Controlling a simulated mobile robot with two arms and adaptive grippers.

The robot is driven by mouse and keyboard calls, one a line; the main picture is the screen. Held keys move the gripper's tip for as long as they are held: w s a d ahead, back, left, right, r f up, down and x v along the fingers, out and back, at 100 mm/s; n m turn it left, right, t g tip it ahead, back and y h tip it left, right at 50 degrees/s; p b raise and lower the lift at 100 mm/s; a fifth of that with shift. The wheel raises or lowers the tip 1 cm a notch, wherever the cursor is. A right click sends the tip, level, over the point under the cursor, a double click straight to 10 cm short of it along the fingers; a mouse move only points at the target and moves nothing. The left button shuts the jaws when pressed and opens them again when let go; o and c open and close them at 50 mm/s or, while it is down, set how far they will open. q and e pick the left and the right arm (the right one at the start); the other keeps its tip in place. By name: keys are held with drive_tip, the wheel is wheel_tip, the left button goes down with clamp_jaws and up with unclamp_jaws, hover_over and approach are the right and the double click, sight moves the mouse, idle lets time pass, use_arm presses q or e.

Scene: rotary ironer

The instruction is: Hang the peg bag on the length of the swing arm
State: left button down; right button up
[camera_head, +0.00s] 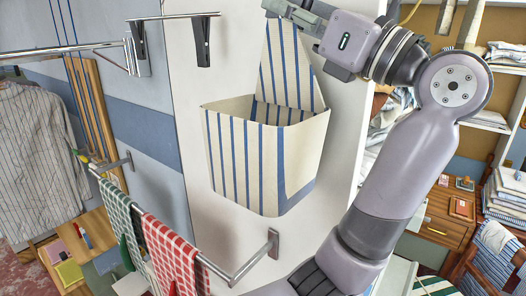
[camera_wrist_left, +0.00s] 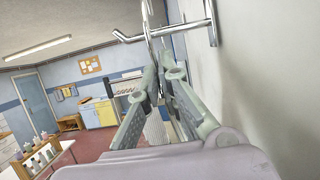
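The peg bag (camera_head: 265,150) is cream with blue stripes, with an open-topped pocket and a tall back panel narrowing upward. It hangs upright in front of the white wall panel. My left gripper (camera_head: 292,10) is shut on its top, which the fingers partly hide. The left wrist view shows the fingers (camera_wrist_left: 158,85) close together, with a striped patch, apparently the bag, between them. A chrome bar (camera_head: 172,16), apparently the swing arm, is left of and apart from the bag. A chrome bar also shows beyond the fingertips in the wrist view (camera_wrist_left: 165,30). My right gripper is not in view.
A lower rail (camera_head: 250,262) carries green (camera_head: 118,215) and red (camera_head: 172,255) checked cloths below the bag. Another chrome rail (camera_head: 60,51) runs at upper left, near a striped shirt (camera_head: 40,155). Shelves with folded linen (camera_head: 505,55) stand at right.

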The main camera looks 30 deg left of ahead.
use_arm(q)
drive_tip(key=shift+d, duration=0.15)
drive_tip(key=shift+s+d, duration=0.2)
drive_tip(key=shift+d, duration=3.35)
